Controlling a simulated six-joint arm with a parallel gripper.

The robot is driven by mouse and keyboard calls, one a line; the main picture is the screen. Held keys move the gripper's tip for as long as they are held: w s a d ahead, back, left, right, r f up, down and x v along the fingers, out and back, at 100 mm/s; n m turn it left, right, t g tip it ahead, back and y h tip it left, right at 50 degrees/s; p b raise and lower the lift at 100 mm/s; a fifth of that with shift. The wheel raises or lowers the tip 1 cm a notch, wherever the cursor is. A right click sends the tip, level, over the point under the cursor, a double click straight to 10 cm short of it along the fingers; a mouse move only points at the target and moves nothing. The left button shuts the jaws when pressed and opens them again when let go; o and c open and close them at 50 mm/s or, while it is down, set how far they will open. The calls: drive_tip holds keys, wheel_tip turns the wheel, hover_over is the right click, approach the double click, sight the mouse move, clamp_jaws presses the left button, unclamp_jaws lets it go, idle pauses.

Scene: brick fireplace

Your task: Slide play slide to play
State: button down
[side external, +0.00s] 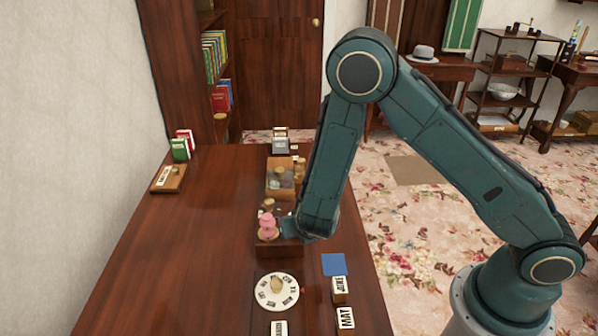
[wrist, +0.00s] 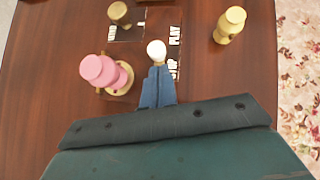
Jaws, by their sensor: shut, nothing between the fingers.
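A small white knob (wrist: 157,48) stands on a dark wooden music-box-like panel, beside the printed labels PLAY (wrist: 174,35) and STOP (wrist: 174,69). I take the knob to be the play slide. It is between the two labels along their line. My gripper (wrist: 157,78) is shut and empty, with its blue fingertips right at the near side of the knob; I cannot tell whether they touch. A pink figure (wrist: 103,70) on a brass disc stands left of the fingers. In the side view the pink figure (side external: 267,226) sits on the box (side external: 280,251), with my gripper (side external: 289,229) just right of it.
A brass knob (wrist: 120,13) near a WIND label and a brass piece (wrist: 231,22) stand beyond the fingers. On the table (side external: 190,240) are a white letter dial (side external: 277,291), a blue square (side external: 333,264) and lettered blocks (side external: 345,317).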

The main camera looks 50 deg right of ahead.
drive_tip(key=shift+w+d, duration=0.15)
drive_tip(key=shift+w, duration=0.1)
